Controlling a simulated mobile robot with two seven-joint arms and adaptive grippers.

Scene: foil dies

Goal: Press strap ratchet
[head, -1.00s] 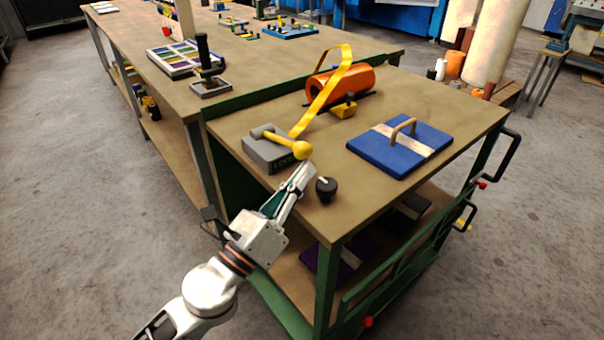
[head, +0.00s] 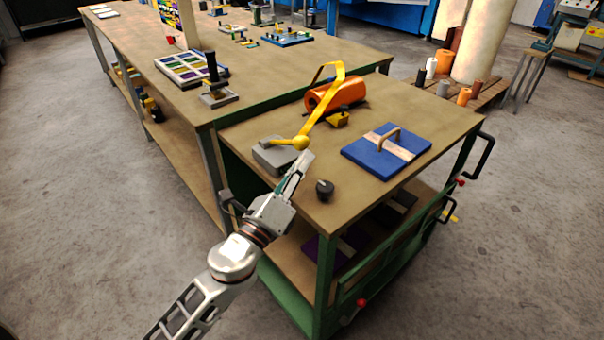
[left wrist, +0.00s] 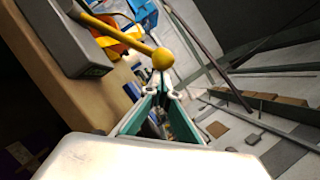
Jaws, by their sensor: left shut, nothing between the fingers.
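The strap ratchet is a grey block (head: 272,157) on the cart top, with a yellow lever ending in a round yellow knob (head: 300,143). A yellow strap (head: 322,100) rises from beside it over an orange roll (head: 345,92). My left gripper (head: 306,157) is shut and empty, its tips just at the near side of the knob. In the left wrist view, the knob (left wrist: 162,58) sits right beyond the fingertips (left wrist: 161,88); whether they touch it I cannot tell. The grey block (left wrist: 85,55) is at upper left there. My right gripper is not in view.
A black knob (head: 325,190) stands near the cart's front edge, right of my gripper. A blue plate with a handle (head: 370,160) lies farther right. A small yellow clamp (head: 338,119) is near the roll. A long workbench (head: 150,85) adjoins behind.

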